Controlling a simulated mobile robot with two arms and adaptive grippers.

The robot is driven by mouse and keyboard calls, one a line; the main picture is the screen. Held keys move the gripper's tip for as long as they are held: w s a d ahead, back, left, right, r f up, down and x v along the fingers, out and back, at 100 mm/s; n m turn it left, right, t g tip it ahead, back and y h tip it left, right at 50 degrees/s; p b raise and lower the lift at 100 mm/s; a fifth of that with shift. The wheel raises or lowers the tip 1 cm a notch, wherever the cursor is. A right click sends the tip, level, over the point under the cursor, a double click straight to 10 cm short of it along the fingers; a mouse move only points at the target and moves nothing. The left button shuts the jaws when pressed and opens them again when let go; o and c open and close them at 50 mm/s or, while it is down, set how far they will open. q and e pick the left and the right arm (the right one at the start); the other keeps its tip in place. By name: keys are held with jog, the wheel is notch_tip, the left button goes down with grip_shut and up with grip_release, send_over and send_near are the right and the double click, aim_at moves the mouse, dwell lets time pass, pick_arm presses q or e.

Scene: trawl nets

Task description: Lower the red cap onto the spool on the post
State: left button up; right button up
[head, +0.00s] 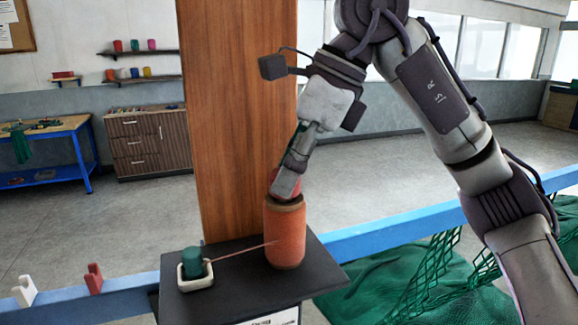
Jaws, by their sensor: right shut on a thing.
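The orange spool (285,238) stands upright on a dark shelf (225,293), with a tan rim at its top. The post inside it is hidden. My right gripper (284,190) points down over the spool's top and is shut on the red cap (294,183), which shows only in part around the fingers. The cap is at or just above the spool's top rim; I cannot tell whether they touch. My left gripper is out of view.
A wide wooden column (230,110) rises right behind the shelf. A small green bobbin (192,261) sits in a white holder (197,283), with a thread running to the spool. A blue rail (395,232), red and white hooks and green netting (385,295) lie around.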

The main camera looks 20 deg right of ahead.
jog(key=shift+f, duration=0.15)
jog(key=o, duration=1.1)
jog(key=shift+c, duration=0.2)
jog(key=v, duration=1.2)
